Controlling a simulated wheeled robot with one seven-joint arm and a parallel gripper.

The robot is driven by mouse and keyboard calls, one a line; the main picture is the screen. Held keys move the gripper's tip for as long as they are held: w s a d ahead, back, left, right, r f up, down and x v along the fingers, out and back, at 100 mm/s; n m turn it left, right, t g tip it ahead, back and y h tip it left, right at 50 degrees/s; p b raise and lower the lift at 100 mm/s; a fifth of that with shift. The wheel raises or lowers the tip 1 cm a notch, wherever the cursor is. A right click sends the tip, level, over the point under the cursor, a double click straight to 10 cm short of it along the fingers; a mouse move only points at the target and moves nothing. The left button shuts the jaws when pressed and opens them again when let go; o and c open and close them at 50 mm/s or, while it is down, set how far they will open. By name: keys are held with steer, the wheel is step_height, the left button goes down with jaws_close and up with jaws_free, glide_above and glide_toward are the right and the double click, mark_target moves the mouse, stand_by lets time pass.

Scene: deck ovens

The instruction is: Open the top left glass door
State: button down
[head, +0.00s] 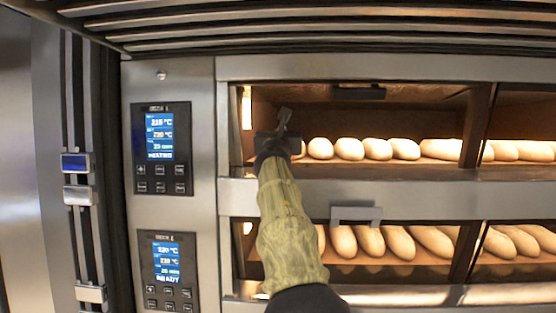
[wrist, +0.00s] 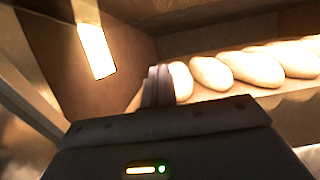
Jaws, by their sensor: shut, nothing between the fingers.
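The top left glass door (head: 425,112) is the left pane of the upper oven deck, with a dark bar handle (head: 358,92) at its top edge. Whether the pane is closed or tilted is hard to tell. My gripper (head: 284,122) is shut and empty, in front of the left part of this opening, left of and below the handle and apart from it in the picture. In the wrist view its fingers (wrist: 158,86) stand upright before the loaves (wrist: 250,68). The handle is not seen there.
A lower deck with its own grey handle (head: 357,213) lies below, with more loaves. Control panels (head: 161,148) are on the steel column at left. A slatted steel hood (head: 330,32) overhangs the top. A lit lamp strip (wrist: 97,50) shows inside the oven.

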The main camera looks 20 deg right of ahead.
steer(key=b+v, duration=0.6)
steer(key=v, duration=0.2)
steer(key=shift+f, duration=0.15)
steer(key=shift+s+a+b, duration=0.2)
steer(key=shift+s+b, duration=0.1)
steer(key=shift+s, duration=0.25)
